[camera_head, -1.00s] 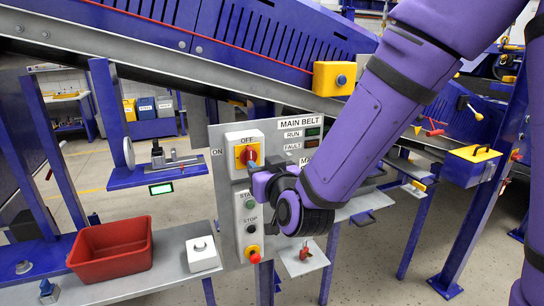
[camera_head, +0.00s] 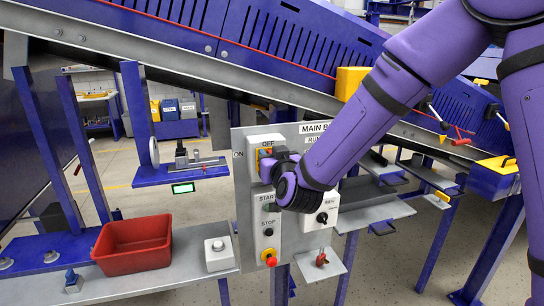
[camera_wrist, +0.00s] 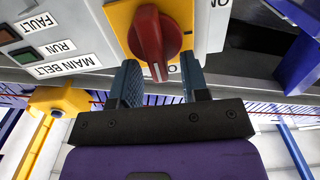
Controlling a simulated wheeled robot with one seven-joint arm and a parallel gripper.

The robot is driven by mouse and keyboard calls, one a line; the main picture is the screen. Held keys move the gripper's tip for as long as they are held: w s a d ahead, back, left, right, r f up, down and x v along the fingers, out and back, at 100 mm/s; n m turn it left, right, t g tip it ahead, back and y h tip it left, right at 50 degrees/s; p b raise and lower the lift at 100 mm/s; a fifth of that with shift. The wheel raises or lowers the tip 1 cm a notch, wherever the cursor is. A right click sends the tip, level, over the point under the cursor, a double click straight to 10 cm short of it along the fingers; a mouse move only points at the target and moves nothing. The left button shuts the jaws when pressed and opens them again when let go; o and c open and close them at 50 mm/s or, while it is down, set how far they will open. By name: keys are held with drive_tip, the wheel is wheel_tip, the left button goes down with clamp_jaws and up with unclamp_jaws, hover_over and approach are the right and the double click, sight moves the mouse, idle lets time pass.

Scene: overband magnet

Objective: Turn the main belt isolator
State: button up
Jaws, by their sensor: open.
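The main belt isolator is a white box with a yellow plate (camera_head: 264,154) on the grey control panel, with OFF above it and ON to its left. Its red knob (camera_wrist: 155,35) shows in the wrist view, the white-marked end pointing down in the picture, towards a partly hidden label beginning with O. In the head view my gripper (camera_head: 270,166) covers most of the isolator's front. In the wrist view my open gripper (camera_wrist: 158,68) has one finger on each side of the knob's lower end. I cannot tell whether either finger touches it.
Below the isolator is a START/STOP box (camera_head: 267,225) with a red button (camera_head: 271,261). A selector box (camera_head: 322,214) is to its right. A red bin (camera_head: 132,246) and a white box (camera_head: 219,253) stand on the left shelf. The conveyor (camera_head: 230,60) runs above.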

drive_tip(key=shift+w, duration=0.2)
clamp_jaws()
drive_tip(key=shift+a+n, duration=0.1)
drive_tip(key=shift+n, duration=0.2)
drive_tip(key=shift+s+a+f+n, duration=0.1)
drive_tip(key=shift+a+f+n, duration=0.3)
drive_tip(key=shift+n, duration=2.45)
drive_tip(key=shift+s+a+f+n, duration=0.15)
drive_tip(key=shift+a+f+n, duration=0.25)
drive_tip(key=shift+n, duration=2.5)
drive_tip(key=shift+s+a+f+n, duration=0.1)
drive_tip(key=shift+a+f+n, duration=0.25)
drive_tip(key=shift+n, duration=2.5)
drive_tip(key=shift+d, duration=0.1)
